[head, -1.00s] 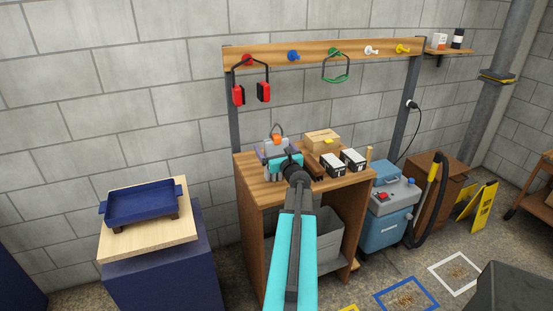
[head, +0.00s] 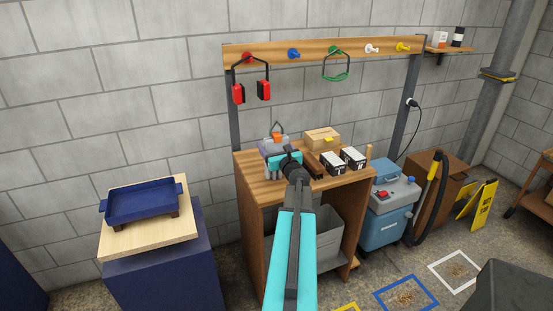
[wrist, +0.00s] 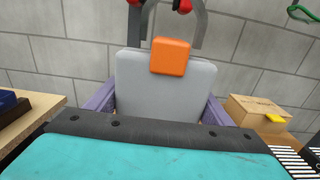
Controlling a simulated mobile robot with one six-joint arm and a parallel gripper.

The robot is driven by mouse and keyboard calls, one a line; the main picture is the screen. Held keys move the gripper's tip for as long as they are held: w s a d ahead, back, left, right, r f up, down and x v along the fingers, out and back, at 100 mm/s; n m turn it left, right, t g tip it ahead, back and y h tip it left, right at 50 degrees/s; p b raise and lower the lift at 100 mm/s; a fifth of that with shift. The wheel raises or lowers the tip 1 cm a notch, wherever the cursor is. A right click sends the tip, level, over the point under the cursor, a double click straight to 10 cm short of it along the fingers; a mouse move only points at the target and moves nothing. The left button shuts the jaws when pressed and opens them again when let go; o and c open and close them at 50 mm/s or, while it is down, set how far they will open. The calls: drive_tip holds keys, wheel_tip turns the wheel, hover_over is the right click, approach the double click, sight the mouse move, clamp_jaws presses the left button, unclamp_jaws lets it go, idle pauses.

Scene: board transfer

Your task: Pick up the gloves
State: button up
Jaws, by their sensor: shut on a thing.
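A grey thing with purple sides, an orange tab and a dark loop on top, which I take for the gloves (head: 268,145), is at the left of the wooden workbench (head: 345,181). In the wrist view the gloves (wrist: 140,88) stand upright straight ahead, just beyond the dark edge of my gripper. My teal gripper (head: 284,162) is shut on them. Light grey finger-like ends show below it in the head view. The jaw contact itself is hidden, and I cannot tell whether the gloves are clear of the bench top.
A cardboard box (head: 322,138) and black-and-white boxes (head: 332,163) stand on the bench to the right. Red ear defenders (head: 264,90) hang above from a peg rail (head: 310,49). A blue tray (head: 142,203) sits on a separate stand at the left.

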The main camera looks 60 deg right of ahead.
drive_tip(key=shift+r, duration=0.2)
wheel_tip(320, 180, up, 10)
drive_tip(key=shift+f, duration=0.15)
idle(0.6)
drive_tip(key=shift+a, duration=0.1)
idle(0.5)
drive_tip(key=w+a+f+n+t+y, duration=0.15)
drive_tip(key=w+a+n+y, duration=0.35)
drive_tip(key=a, duration=0.6)
drive_tip(key=w+a+f+n+t+y, duration=0.1)
drive_tip(key=w+a+f+y, duration=0.15)
drive_tip(key=w+a, duration=0.7)
drive_tip(key=w+a+f+n+t+y, duration=0.15)
drive_tip(key=w+a+y, duration=0.3)
drive_tip(key=a, duration=0.75)
drive_tip(key=s+a+f+n+g+y, duration=0.1)
drive_tip(key=a+n+g+y, duration=0.3)
drive_tip(key=a, duration=1.5)
drive_tip(key=s+a+f+n+g+y+b, duration=0.1)
drive_tip(key=a+n+g+y, duration=0.3)
drive_tip(key=a+y, duration=0.5)
drive_tip(key=s+a+n, duration=0.1)
drive_tip(key=a+n, duration=0.1)
drive_tip(key=a, duration=0.8)
drive_tip(key=shift+a+n, duration=0.25)
drive_tip(key=shift+n, duration=0.1)
drive_tip(key=shift+w+d, duration=0.1)
